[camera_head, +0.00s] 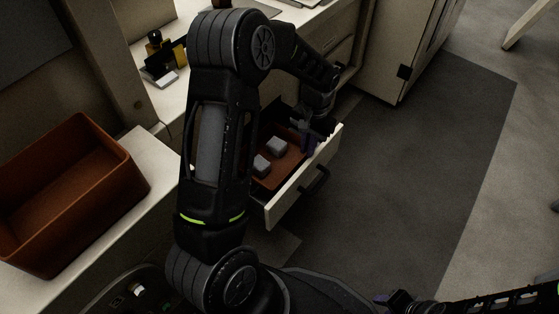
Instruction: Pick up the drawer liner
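The drawer liner (291,163) is a flat reddish-brown sheet on the floor of the open drawer (285,203). Two pale grey blocks, one further back (277,146) and one nearer (262,165), sit on it. My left arm hides part of the drawer's left side. My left gripper (309,139) points down at the drawer's far right end, close to the front panel. Its fingers are small and dark, so their opening and any contact with the liner are unclear. My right gripper (384,298) is low at the bottom edge, well away from the drawer; its fingers are unclear.
A brown open bin (70,190) stands on the pale counter at left. Dark and yellow small items (160,58) stand on the counter further back. A pale cabinet (395,45) is beyond the drawer. The dark floor mat (430,150) right of the drawer is clear.

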